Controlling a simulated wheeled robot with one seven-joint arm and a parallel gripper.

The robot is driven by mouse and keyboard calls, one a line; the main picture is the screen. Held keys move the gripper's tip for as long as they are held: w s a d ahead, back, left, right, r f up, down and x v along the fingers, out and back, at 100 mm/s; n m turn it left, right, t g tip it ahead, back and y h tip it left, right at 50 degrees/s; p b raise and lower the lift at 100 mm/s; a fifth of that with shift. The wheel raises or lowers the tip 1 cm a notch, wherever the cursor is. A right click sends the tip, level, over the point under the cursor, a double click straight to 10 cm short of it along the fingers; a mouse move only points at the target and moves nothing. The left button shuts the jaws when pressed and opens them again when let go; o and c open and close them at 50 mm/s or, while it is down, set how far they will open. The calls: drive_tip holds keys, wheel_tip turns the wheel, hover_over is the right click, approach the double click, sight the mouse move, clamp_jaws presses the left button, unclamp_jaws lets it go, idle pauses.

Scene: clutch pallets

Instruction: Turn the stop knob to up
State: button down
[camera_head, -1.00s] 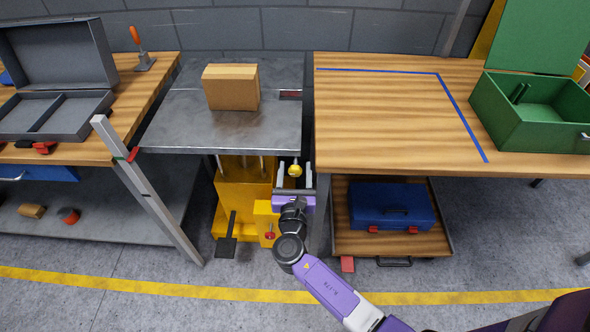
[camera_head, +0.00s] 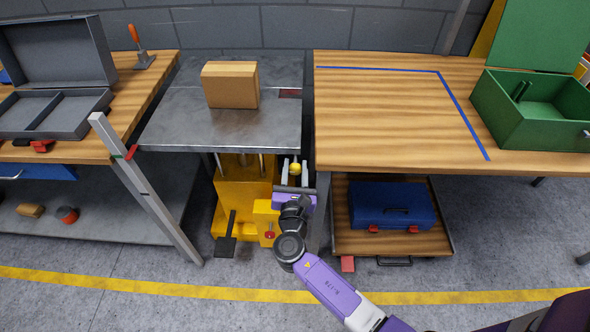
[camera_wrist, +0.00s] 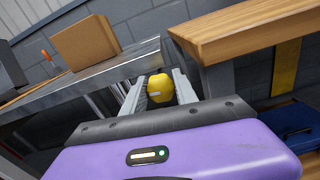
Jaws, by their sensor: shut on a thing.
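A round yellow knob (camera_head: 295,168) sits beside the right front edge of the grey lift table (camera_head: 225,130), above the yellow lift body. It also shows in the wrist view (camera_wrist: 160,88), with a small pale mark on its near face. I take it for the stop knob, but no label can be read. My gripper (camera_head: 294,172) reaches up from below, one finger on each side of the knob. The knob's stem and back are hidden.
A cardboard box (camera_head: 231,85) stands on the lift table. The wooden bench (camera_head: 390,140) is close on the right, its leg beside my gripper. A red knob (camera_head: 269,235) and a black pedal (camera_head: 226,246) are on the lift below. A blue case (camera_head: 392,203) lies under the bench.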

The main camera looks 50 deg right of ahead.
drive_tip(key=m+b, duration=0.3)
drive_tip(key=m, duration=0.1)
drive_tip(key=shift+f, duration=0.25)
drive_tip(key=m+b, duration=0.4)
drive_tip(key=shift+s+f+m, duration=0.1)
drive_tip(key=shift+s+m, duration=0.05)
drive_tip(key=shift+m, duration=0.25)
drive_tip(key=m+b, duration=0.5)
drive_tip(key=shift+d, duration=0.1)
drive_tip(key=shift+m+b, duration=0.95)
drive_tip(key=shift+m, duration=0.35)
drive_tip(key=c, duration=0.9)
unclamp_jaws()
drive_tip(key=shift+c, duration=0.2)
drive_tip(key=shift+s, duration=0.1)
